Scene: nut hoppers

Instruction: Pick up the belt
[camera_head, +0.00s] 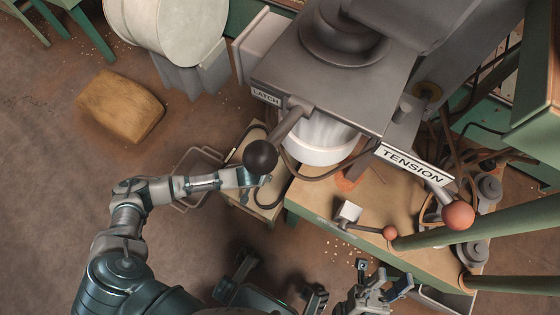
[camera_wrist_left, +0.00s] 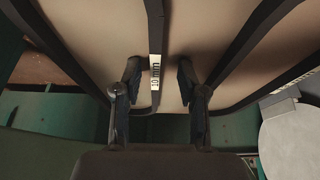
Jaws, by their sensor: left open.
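The belt (camera_head: 246,134) is a thin dark loop lying on a beige surface left of the machine, partly hidden by my left arm and the black latch knob. In the left wrist view a dark belt strip (camera_wrist_left: 155,25) with a white printed label runs down between the fingers. My left gripper (camera_head: 262,180) is over the beige surface; in the wrist view the gripper (camera_wrist_left: 158,95) is open, one finger on each side of the strip. I cannot tell whether they touch it. My right gripper (camera_head: 378,285) is open and empty at the bottom right of centre.
The latch lever's black knob (camera_head: 262,155) hangs close to my left gripper. The tension lever's orange knob (camera_head: 458,215) is at the right. A green-edged bench (camera_head: 375,235) stands under the machine. A tan sack (camera_head: 121,106) lies on the floor, with open floor around it.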

